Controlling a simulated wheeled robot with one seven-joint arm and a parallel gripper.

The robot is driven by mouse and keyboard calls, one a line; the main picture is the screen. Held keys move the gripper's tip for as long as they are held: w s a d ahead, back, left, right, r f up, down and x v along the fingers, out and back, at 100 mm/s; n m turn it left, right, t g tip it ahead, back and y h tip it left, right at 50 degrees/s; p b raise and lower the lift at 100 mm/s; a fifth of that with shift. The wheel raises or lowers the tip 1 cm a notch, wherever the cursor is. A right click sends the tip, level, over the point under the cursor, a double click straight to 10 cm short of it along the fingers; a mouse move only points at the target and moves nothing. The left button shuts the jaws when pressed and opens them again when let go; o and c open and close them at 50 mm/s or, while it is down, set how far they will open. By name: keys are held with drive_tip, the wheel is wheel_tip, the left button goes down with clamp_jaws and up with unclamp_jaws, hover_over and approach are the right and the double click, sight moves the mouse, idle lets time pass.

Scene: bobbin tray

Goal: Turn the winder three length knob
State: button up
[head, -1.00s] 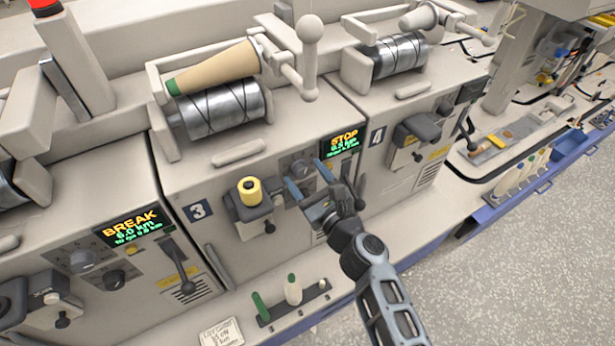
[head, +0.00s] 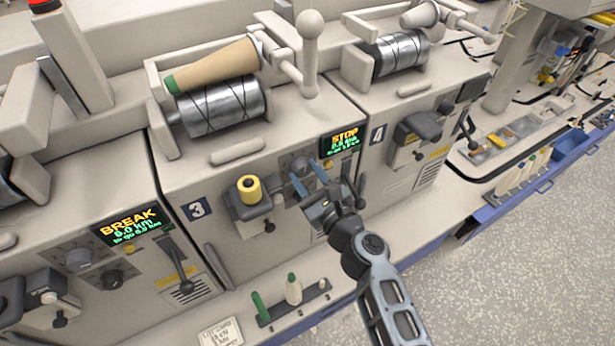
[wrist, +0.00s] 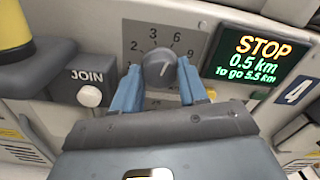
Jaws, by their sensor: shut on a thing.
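The winder three length knob (wrist: 158,68) is a round grey knob on a dial marked with numbers, on the front panel of the unit labelled 3. In the head view the knob (head: 300,167) shows just beyond the fingertips. My gripper (wrist: 160,90) has its two blue fingers on either side of the knob and is shut on it. It also shows in the head view (head: 309,178). I cannot clearly tell the knob's setting. The display (wrist: 252,60) right of it reads STOP, 0.5 km, to go 5.5 km. The lower part of the panel is hidden behind my gripper.
A white JOIN button (wrist: 90,95) sits left of the knob. A yellow bobbin (head: 249,190) stands on a holder left of my gripper. The winder four unit (head: 415,140) is to the right, and a BREAK display (head: 130,226) is on the left unit.

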drive_tip(key=n+b, duration=0.1)
drive_tip(key=n, duration=0.1)
drive_tip(key=n+b, duration=0.1)
drive_tip(key=n, duration=0.1)
drive_tip(key=shift+f+b, duration=0.25)
drive_tip(key=shift+b, duration=0.1)
drive_tip(key=n+b, duration=0.2)
drive_tip(key=n, duration=0.2)
drive_tip(key=shift+s, duration=0.1)
drive_tip(key=n+b, duration=0.2)
drive_tip(key=n, duration=0.1)
drive_tip(key=shift+n+b, duration=1.05)
drive_tip(key=shift+n, duration=0.85)
drive_tip(key=shift+a, duration=0.1)
drive_tip(key=o, duration=1.1)
drive_tip(key=shift+r, duration=0.1)
drive_tip(key=shift+c, duration=0.2)
drive_tip(key=v, duration=0.7)
drive_tip(key=shift+s+d+b, duration=0.25)
drive_tip(key=shift+s+b, duration=0.1)
drive_tip(key=shift+b, duration=0.1)
